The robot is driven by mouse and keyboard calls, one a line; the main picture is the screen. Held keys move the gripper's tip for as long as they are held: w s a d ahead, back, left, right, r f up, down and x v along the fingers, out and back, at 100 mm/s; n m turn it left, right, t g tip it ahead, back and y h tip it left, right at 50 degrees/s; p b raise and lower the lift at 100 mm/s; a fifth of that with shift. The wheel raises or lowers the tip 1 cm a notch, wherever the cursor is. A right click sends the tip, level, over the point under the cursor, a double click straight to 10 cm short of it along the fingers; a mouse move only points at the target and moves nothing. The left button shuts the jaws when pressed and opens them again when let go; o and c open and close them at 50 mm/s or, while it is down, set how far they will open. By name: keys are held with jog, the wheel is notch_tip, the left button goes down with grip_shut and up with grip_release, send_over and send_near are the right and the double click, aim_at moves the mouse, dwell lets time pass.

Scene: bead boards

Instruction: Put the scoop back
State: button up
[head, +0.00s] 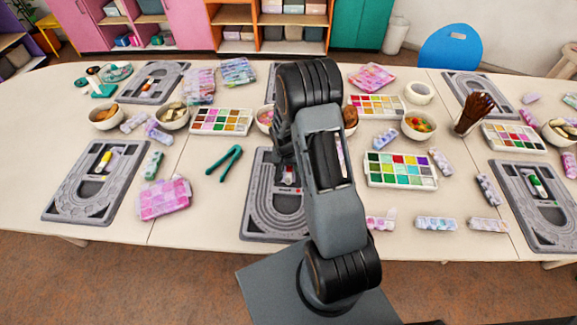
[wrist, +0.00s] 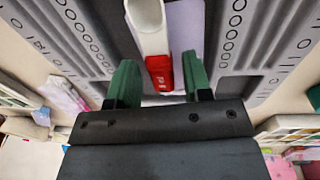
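The scoop (wrist: 150,30), white with a red end, lies on a grey bead board (wrist: 238,52) in the wrist view. My gripper (wrist: 158,62) has two green fingers, one on either side of the scoop's red end. Gaps show between the fingers and the scoop, so the gripper is open. The far end of the scoop runs out of the wrist view. In the head view my arm covers my gripper and much of the middle bead board (head: 258,205); a small red and white part shows on that board beside the arm.
Green pliers (head: 225,160) and a pink bead box (head: 164,198) lie left of the middle board. A colourful bead tray (head: 400,170) and several clear bead tubes lie right. Other grey boards (head: 65,200) stand at both sides. Bowls (head: 418,124) stand further back.

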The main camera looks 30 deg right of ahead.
jog(key=shift+r+p, duration=0.5)
jog(key=shift+r, duration=0.1)
jog(key=s+a+r+n+t+b, duration=0.1)
jog(key=s+a+r, duration=0.2)
jog(key=r, duration=0.8)
jog(key=s+a+r+n+t, duration=0.1)
jog(key=s+a+r+n, duration=0.15)
jog(key=r, duration=0.85)
jog(key=s+a+r+n+t+y, duration=0.1)
jog(key=s+a+r, duration=0.3)
jog(key=s, duration=0.6)
jog(key=shift+s+r+n+t, duration=0.3)
jog(key=shift+r+n+t, duration=0.3)
jog(key=shift+r+n, duration=0.15)
jog(key=shift+a, duration=0.1)
jog(key=shift+c, duration=0.5)
jog(key=shift+s+a, duration=0.1)
